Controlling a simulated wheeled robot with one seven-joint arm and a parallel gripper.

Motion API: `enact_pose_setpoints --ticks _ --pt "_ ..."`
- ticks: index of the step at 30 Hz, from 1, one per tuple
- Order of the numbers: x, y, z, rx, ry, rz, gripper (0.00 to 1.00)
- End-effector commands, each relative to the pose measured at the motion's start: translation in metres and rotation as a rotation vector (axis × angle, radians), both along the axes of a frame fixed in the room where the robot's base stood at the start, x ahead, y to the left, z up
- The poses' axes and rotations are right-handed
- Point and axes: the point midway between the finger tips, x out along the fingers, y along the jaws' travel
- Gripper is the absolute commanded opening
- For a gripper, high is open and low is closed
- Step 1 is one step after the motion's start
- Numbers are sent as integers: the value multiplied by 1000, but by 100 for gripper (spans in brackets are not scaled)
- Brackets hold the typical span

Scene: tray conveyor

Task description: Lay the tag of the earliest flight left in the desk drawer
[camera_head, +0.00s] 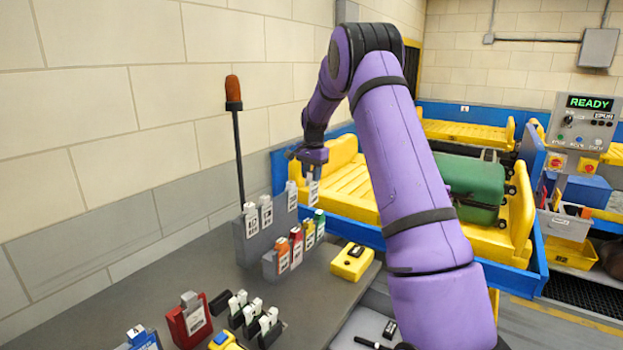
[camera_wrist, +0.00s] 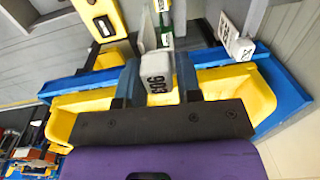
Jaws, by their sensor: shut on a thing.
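My gripper (camera_head: 313,172) is above the right end of a grey rack (camera_head: 262,240), shut on a white tag (camera_head: 314,192). In the wrist view the held tag (camera_wrist: 157,68) sits between the two dark fingers; its print looks like 903, though I cannot be sure. Other white tags (camera_head: 251,221) stand in the rack. A lower rack in front holds several coloured tags (camera_head: 296,246). A pale grey surface at the bottom, with a black handle-like bar (camera_head: 373,343), may be the desk drawer; my arm hides part of it. A small dark-and-white item (camera_head: 389,329) lies there.
A yellow device (camera_head: 352,262) sits on the desk right of the racks. Black clips (camera_head: 256,318), a red holder (camera_head: 189,322) and a thin beacon pole (camera_head: 239,160) stand on the desk. Behind are yellow conveyor trays, one with a green suitcase (camera_head: 468,188). The desk's left part (camera_head: 80,318) is mostly bare.

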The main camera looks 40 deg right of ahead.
Motion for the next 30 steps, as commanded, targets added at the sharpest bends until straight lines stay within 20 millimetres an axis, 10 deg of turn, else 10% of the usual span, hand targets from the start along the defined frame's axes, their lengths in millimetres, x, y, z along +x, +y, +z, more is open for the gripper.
enact_pose_setpoints --ticks 30 --pt "0 0 38 0 0 0 0"
